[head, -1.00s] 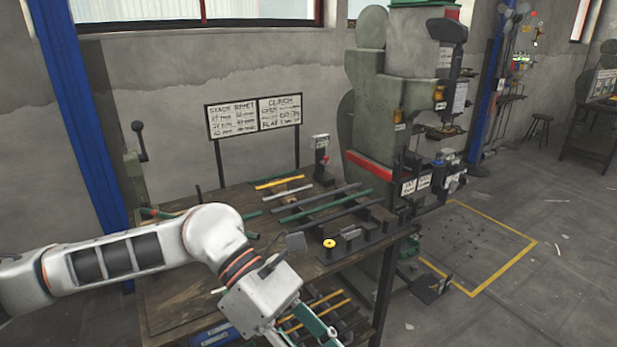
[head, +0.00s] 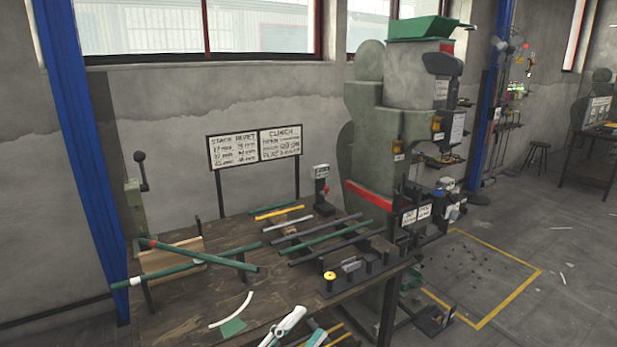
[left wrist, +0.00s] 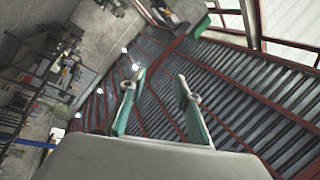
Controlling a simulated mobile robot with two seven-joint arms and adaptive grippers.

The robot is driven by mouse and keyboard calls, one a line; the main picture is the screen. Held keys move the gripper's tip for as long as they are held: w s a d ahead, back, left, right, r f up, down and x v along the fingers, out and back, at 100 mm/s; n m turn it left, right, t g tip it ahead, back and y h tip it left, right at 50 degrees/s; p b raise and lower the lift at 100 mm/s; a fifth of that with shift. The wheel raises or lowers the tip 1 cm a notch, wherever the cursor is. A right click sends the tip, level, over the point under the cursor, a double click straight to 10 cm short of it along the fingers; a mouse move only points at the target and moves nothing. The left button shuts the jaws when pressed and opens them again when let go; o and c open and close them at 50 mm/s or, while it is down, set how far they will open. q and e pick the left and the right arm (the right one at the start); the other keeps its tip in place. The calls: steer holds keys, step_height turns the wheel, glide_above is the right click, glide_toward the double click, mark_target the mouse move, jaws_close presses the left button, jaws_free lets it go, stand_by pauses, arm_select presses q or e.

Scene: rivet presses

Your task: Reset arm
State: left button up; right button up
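My left gripper (head: 299,326) shows only in part at the bottom edge of the head view, in front of the workbench (head: 185,312). In the left wrist view its two teal fingers (left wrist: 158,92) stand apart with nothing between them. They point up toward the ribbed roof and its red beams. The rest of my left arm is out of the head view. My right gripper is in neither view.
A large green rivet press (head: 395,130) stands behind right. Open floor lies inside a yellow outline (head: 508,300).

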arm_select(q)
steer(key=s+a+f+n+y, duration=0.1)
steer(key=a+f+n+y, duration=0.35)
steer(key=f, duration=0.35)
steer(key=s+a+f+n+y, duration=0.1)
steer(key=a+f+n+y, duration=0.3)
steer(key=f, duration=0.5)
steer(key=s+a+f+n+g+y, duration=0.1)
steer(key=s+a+f+n+g, duration=0.1)
steer(key=s+a+f, duration=0.3)
steer(key=s+a+f+n+g+y, duration=0.2)
steer(key=s+a+f+n+g, duration=0.1)
steer(key=s+f, duration=0.5)
step_height(320, 180, down, 4)
steer(key=a+n, duration=0.1)
steer(key=a, duration=0.1)
steer(key=shift+s+a+r+n, duration=0.2)
steer(key=shift+s+a+n, duration=0.05)
steer(key=shift+a+n, duration=0.1)
